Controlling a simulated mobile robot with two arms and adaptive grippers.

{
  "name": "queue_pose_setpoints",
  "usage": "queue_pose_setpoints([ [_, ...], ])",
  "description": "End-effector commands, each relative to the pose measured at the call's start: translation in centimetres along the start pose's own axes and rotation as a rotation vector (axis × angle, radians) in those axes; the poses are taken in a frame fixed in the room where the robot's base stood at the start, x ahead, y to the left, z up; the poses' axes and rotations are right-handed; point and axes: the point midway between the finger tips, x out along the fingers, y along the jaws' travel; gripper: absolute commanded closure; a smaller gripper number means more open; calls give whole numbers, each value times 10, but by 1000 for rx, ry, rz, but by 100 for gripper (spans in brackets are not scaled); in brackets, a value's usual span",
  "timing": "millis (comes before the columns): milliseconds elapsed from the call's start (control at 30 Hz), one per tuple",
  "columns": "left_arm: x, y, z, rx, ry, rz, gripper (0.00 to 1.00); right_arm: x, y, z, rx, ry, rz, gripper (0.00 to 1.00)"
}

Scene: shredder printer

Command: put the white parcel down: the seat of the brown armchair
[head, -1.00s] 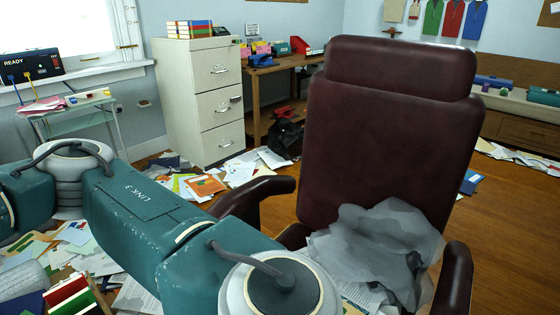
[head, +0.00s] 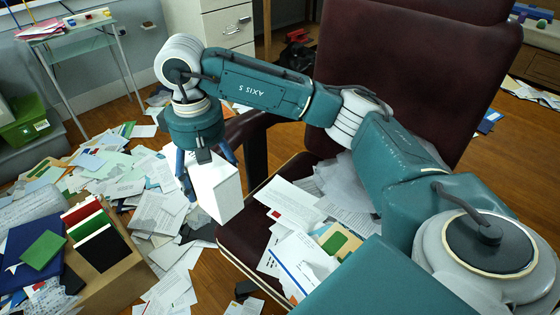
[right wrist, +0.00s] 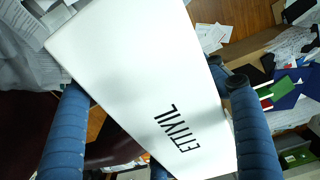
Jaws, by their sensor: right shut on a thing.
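The white parcel (head: 217,190) is a box held tilted, with dark lettering on one face. It also fills the middle of the right wrist view (right wrist: 150,85). My right gripper (head: 206,168) is shut on it, with blue fingers on either side. In the head view the parcel shows just left of the seat's edge, over papers on the floor; its exact height is unclear. The brown armchair (head: 420,60) is dark maroon. Its seat (head: 238,232) is largely covered by loose papers and grey sheets, with a bare strip at the left. My left gripper is out of view.
The chair's armrest (head: 256,145) stands just behind the parcel. Scattered papers (head: 150,190) cover the floor at left. A cardboard box (head: 118,275) with coloured folders stands at lower left. A filing cabinet (head: 228,28) and a small glass table (head: 75,30) are behind.

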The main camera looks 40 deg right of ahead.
Motion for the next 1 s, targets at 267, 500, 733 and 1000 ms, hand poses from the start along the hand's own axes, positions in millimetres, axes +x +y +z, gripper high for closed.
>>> queue_pose_setpoints([
  [267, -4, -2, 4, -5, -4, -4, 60, 37, 81, 2, -22, 2, -2, 87],
  [500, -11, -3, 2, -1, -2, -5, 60, 65, 94, 5, -31, 2, -3, 87],
  [733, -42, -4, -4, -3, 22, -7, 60, 119, 93, 5, -31, 1, -4, 87],
  [1000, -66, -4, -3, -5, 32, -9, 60, 178, 92, 4, -30, 3, -4, 87],
])
